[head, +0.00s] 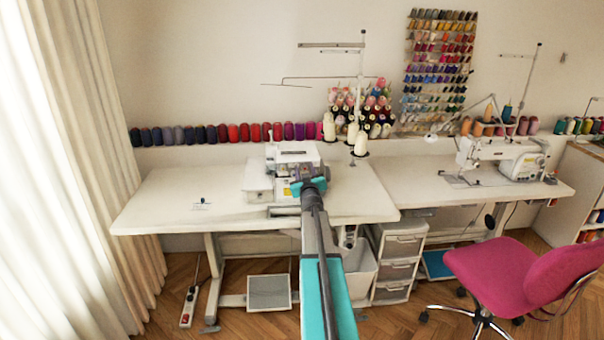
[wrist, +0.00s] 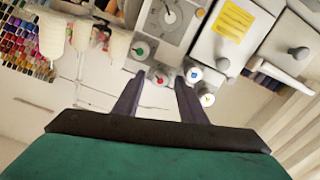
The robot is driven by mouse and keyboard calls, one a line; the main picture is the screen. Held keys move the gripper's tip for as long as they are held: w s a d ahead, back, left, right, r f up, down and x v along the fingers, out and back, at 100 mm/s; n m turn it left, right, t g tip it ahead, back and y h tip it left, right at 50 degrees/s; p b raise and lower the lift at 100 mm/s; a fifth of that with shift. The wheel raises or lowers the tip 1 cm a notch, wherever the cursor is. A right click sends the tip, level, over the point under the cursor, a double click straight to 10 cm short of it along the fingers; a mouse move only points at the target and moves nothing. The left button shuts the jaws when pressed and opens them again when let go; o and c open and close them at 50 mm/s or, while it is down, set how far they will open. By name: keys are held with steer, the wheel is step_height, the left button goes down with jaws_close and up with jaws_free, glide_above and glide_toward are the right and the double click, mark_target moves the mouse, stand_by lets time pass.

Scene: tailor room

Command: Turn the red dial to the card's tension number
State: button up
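The red dial (wrist: 160,80) is a small white knob with a red centre on the white sewing machine (head: 293,153). It shows between the tips of my gripper (wrist: 160,76) in the wrist view. The two dark fingers are apart, with no visible grip on the dial; I cannot tell how far their tips are from it in depth. A yellow card (wrist: 235,20) with printed lines lies on the machine; its number is too small to read. In the head view my gripper (head: 308,185) is at the machine's front and hides the dial.
A green-centred dial (wrist: 140,51), a yellow-marked dial (wrist: 193,73) and a blue-centred dial (wrist: 207,99) sit close to the fingers. Thread cones (head: 359,143) stand behind the machine. The white table (head: 160,197) is mostly clear at left. A pink chair (head: 515,275) stands at right.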

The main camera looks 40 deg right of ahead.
steer(key=b+v, duration=0.1)
steer(key=v, duration=1.2)
steer(key=shift+s+a, duration=0.25)
steer(key=shift+s, duration=0.05)
stand_by(0.5)
steer(key=shift+w+a, duration=0.1)
stand_by(0.5)
